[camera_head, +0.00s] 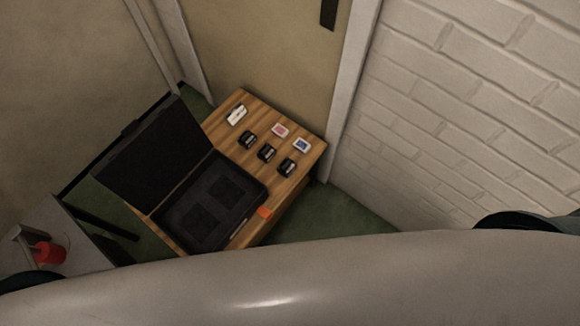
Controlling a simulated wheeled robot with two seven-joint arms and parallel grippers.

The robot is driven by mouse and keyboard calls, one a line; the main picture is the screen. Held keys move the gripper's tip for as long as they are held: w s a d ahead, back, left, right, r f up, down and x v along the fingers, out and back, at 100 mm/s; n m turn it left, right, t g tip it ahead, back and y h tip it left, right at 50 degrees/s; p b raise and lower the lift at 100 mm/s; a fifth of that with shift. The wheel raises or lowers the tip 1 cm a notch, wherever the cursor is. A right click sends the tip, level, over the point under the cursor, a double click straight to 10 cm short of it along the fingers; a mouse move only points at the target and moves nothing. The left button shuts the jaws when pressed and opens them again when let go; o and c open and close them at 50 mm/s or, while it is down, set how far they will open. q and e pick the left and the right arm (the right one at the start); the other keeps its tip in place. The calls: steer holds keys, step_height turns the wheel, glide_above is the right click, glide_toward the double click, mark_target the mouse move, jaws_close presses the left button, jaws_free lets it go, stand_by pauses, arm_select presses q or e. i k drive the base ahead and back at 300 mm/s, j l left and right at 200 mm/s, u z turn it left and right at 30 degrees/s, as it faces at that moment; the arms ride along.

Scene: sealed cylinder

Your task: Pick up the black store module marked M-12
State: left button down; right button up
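Several small black modules lie on the wooden table (299,184): one at the left (248,140), one in the middle (266,153) and one at the right (288,168). Each has a pale label, too small to read here, so I cannot tell which is M-12. An open black case (257,187) sits on the table to their lower left, its lid (152,155) raised. Neither of my grippers is in view. A large pale curved part, likely of my own body, fills the bottom of the view.
A white item (236,115), a red-and-white card (280,130) and a blue-and-white card (302,145) lie behind the modules. An orange piece (264,212) is at the case's front corner. A door and brick wall (470,110) stand close behind. A red object (48,253) is at lower left.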

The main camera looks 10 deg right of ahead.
mark_target(267, 152)
steer(key=k+l+z, duration=0.25)
steer(key=k+l, duration=0.65)
steer(key=k, duration=0.1)
